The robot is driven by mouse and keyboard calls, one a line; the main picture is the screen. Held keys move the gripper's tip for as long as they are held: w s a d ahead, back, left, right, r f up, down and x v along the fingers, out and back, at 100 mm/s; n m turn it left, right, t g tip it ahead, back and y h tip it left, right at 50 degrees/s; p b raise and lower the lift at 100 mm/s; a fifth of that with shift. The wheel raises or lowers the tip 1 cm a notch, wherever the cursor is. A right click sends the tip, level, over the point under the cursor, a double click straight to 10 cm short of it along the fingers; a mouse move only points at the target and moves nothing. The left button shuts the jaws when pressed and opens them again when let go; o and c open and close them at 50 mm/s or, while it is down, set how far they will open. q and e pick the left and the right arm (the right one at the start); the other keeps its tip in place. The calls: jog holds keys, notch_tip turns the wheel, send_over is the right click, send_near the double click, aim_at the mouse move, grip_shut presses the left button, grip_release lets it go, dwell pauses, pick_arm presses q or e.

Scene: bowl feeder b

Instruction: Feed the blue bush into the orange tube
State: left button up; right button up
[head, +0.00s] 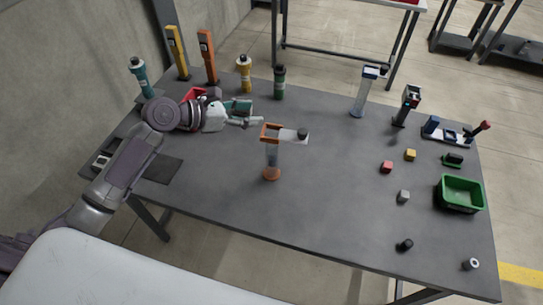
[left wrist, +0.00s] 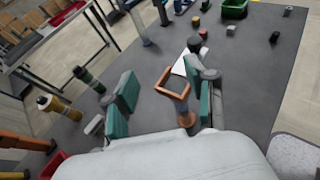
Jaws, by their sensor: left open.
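The orange tube (head: 272,155) is a clear upright tube with an orange foot and a square orange rim. A pale plate with a black knob (head: 302,135) extends right from its top. In the left wrist view the open orange rim (left wrist: 172,86) appears between my fingers. My left gripper (head: 252,120) is open, with nothing seen in it, just left of the tube's top; its teal pads stand apart in the wrist view (left wrist: 166,95). I cannot make out a blue bush in either view. My right gripper is not in view.
Coloured bottles, including a yellow one (head: 244,75) and a dark green one (head: 279,83), stand at the back left. A blue-topped tube (head: 359,100) stands at the back. Small blocks, a black cylinder (head: 405,245) and a green bin (head: 441,194) are at right. The front middle is clear.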

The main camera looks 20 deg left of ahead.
pick_arm(q)
jog(key=v, duration=0.8)
jog(key=shift+s, duration=0.2)
jog(key=shift+a, duration=0.1)
